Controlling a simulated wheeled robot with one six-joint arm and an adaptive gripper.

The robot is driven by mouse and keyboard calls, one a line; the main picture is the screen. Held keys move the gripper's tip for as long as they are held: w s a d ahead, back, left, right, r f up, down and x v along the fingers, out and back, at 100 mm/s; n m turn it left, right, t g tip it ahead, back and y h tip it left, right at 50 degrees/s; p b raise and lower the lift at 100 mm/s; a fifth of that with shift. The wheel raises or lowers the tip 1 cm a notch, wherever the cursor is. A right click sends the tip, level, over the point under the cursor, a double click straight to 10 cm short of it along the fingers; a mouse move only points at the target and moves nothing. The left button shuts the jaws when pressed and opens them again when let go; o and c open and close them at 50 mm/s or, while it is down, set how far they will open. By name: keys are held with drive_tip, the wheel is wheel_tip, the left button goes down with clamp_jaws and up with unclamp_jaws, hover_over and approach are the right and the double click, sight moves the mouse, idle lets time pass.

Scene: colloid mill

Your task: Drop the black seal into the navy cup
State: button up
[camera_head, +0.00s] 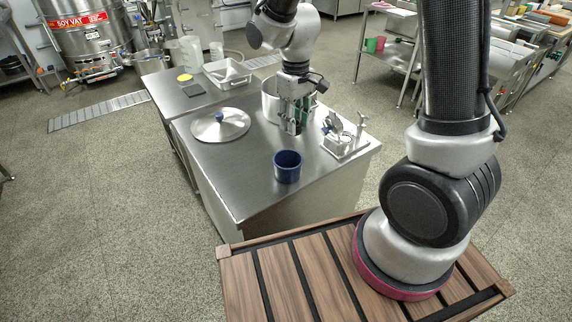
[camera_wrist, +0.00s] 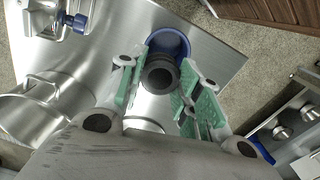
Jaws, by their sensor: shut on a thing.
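The black seal (camera_wrist: 159,75) is a dark ring held between the green-padded fingers of my gripper (camera_wrist: 158,84) in the wrist view. My gripper is shut on it, above the steel table. In the head view my gripper (camera_head: 292,125) hangs over the table, behind the cup; the seal cannot be made out there. The navy cup (camera_head: 288,168) stands upright near the table's front edge. In the wrist view the navy cup (camera_wrist: 178,39) shows just beyond the seal, which overlaps its rim in the picture. The seal is outside the cup.
A steel pot (camera_head: 269,103) stands behind my gripper. A lid with a blue knob (camera_head: 220,126) lies left on the table (camera_head: 236,183). A metal fixture (camera_head: 344,138) stands to the right. The table's front left is clear.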

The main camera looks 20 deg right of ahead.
drive_tip(key=shift+f, duration=2.55)
drive_tip(key=o, duration=0.9)
drive_tip(key=shift+r, duration=0.1)
wheel_tip(320, 180, up, 12)
drive_tip(key=shift+f, duration=0.1)
drive_tip(key=s+d+r+m+t, duration=0.1)
drive_tip(key=s+d+r, duration=0.3)
drive_tip(key=s+d, duration=0.1)
drive_tip(key=s+d+r+m+t, duration=0.2)
drive_tip(key=s+d+r, duration=0.2)
drive_tip(key=s, duration=0.3)
drive_tip(key=s+d+r+m+t, duration=0.1)
drive_tip(key=s+d+r+m, duration=0.1)
drive_tip(key=s+d+r, duration=0.2)
drive_tip(key=shift+s+d+r, duration=0.2)
drive_tip(key=shift+s+d, duration=0.3)
drive_tip(key=shift+s, duration=0.3)
drive_tip(key=shift+s+d+r, duration=0.15)
drive_tip(key=shift+s+d, duration=0.3)
drive_tip(key=shift+s, duration=0.3)
